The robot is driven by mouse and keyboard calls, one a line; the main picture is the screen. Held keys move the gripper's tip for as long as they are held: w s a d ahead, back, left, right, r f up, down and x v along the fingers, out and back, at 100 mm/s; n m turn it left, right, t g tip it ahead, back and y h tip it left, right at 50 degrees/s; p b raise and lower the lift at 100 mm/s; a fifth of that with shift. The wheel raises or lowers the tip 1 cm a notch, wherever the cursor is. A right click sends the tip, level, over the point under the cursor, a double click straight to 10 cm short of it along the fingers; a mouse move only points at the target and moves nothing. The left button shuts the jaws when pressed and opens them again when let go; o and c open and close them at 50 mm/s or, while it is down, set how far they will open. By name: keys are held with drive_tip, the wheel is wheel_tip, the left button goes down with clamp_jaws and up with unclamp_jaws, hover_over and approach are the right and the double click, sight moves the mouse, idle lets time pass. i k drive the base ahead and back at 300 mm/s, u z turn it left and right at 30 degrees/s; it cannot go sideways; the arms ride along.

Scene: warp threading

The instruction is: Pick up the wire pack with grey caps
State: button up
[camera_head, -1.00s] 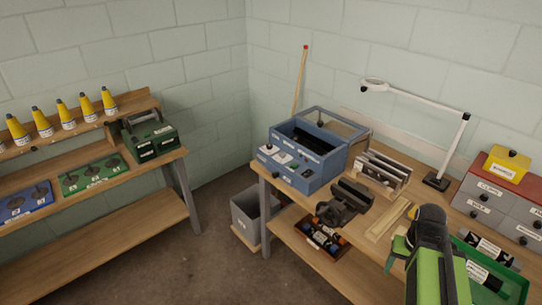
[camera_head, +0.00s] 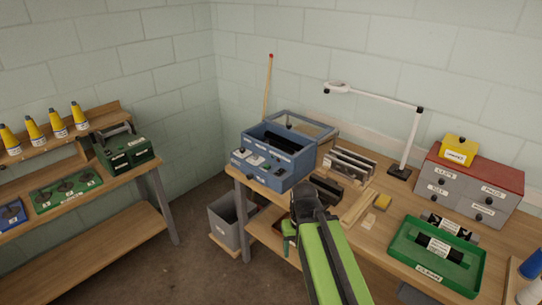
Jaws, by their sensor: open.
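No wire pack with grey caps can be made out for certain. A dark pack with a white label (camera_head: 439,248) lies in the green tray (camera_head: 432,270) on the right bench. A second dark labelled pack (camera_head: 446,227) lies just behind that tray; the cap colours are too small to tell. My gripper (camera_head: 287,243) is partly hidden by my green arm, near the bench's front edge. It is open, left of the green tray and apart from both packs.
A blue machine (camera_head: 275,158) and a slotted rack (camera_head: 349,168) stand at the back of the bench (camera_head: 385,238). Grey drawers (camera_head: 470,190) and a white lamp (camera_head: 404,145) stand behind the tray. A grey bin (camera_head: 230,225) is below.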

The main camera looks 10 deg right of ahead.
sight(447, 226)
drive_tip(key=u, duration=1)
drive_tip(key=k, duration=0.75)
drive_tip(key=z, duration=1.1)
drive_tip(key=i, duration=0.95)
drive_tip(key=u, duration=0.15)
